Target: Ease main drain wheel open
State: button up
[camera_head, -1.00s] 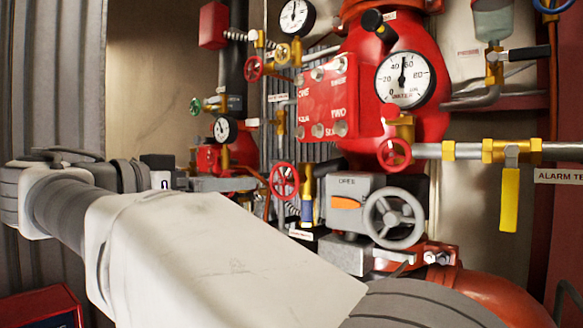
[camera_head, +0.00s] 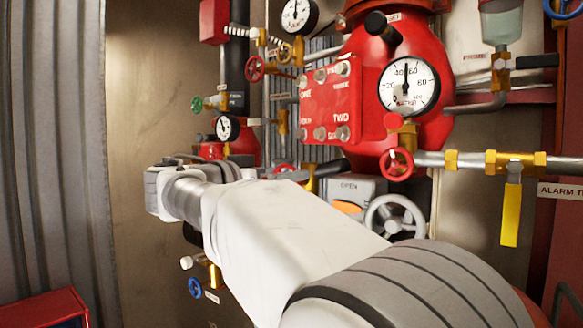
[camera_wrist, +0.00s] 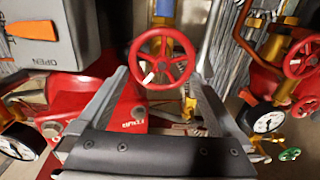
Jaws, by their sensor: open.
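A red spoked handwheel (camera_wrist: 163,58) stands just ahead of my gripper (camera_wrist: 162,80) in the wrist view, centred between the two fingers. The fingers are open, one at each side of the wheel. Contact cannot be made out. In the head view only the top of a red wheel (camera_head: 284,168) shows above my forearm, which hides my gripper. A grey handwheel (camera_head: 395,216) stands to the right beside a box marked OPEN (camera_head: 350,190). No readable label tells which wheel is the main drain.
Other red wheels (camera_head: 396,163) (camera_wrist: 300,60), gauges (camera_head: 408,85) (camera_wrist: 268,122) and brass fittings crowd the red riser. A blue wheel (camera_head: 194,288) sits low at the left. A yellow lever (camera_head: 510,214) hangs at the right. Bare wall (camera_head: 150,90) lies at the left.

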jog(key=shift+x, duration=0.95)
jog(key=shift+c, duration=0.2)
jog(key=c, duration=1)
